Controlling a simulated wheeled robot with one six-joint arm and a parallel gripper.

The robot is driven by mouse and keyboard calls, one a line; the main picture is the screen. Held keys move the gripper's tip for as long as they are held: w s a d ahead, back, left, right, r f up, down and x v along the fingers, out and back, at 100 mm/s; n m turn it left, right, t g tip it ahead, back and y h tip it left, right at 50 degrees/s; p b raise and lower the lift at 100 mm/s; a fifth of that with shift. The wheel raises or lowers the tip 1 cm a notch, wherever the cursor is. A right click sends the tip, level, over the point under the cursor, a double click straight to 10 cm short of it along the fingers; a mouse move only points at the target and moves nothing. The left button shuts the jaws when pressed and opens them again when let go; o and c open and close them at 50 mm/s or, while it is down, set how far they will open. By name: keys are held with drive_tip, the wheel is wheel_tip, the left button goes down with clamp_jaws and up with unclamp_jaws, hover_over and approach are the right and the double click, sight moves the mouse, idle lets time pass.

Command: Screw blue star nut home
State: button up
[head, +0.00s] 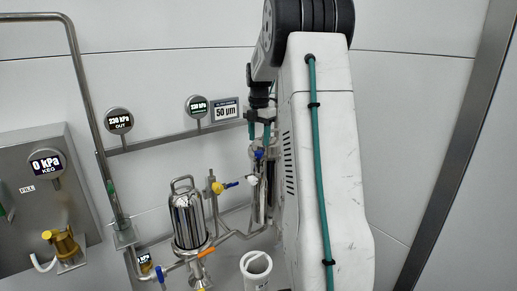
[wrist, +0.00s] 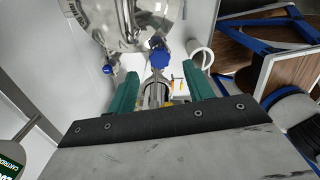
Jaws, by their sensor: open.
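A blue star-shaped nut (wrist: 160,57) sits at the lower edge of a shiny steel vessel (wrist: 130,22) in the wrist view. My gripper (wrist: 161,73) is open, its two teal fingers spread either side of the nut's line, with nothing held. The nut appears just beyond the fingertips; I cannot tell the exact gap. In the head view my gripper (head: 260,132) points down above a small blue part (head: 259,154) on the steel vessel, partly hidden by my arm. I cannot tell how far the nut is screwed on.
Another blue knob (wrist: 108,69) is left of the nut. A white cylinder (head: 256,268) stands near my arm. A steel filter housing (head: 187,220), a yellow-capped valve (head: 216,187) and gauges (head: 118,121) lie left. A blue-framed cart or shelf (wrist: 275,50) is at right in the wrist view.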

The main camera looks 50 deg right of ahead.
sight(259, 151)
drive_tip(key=shift+f, duration=2.35)
drive_tip(key=c, duration=1)
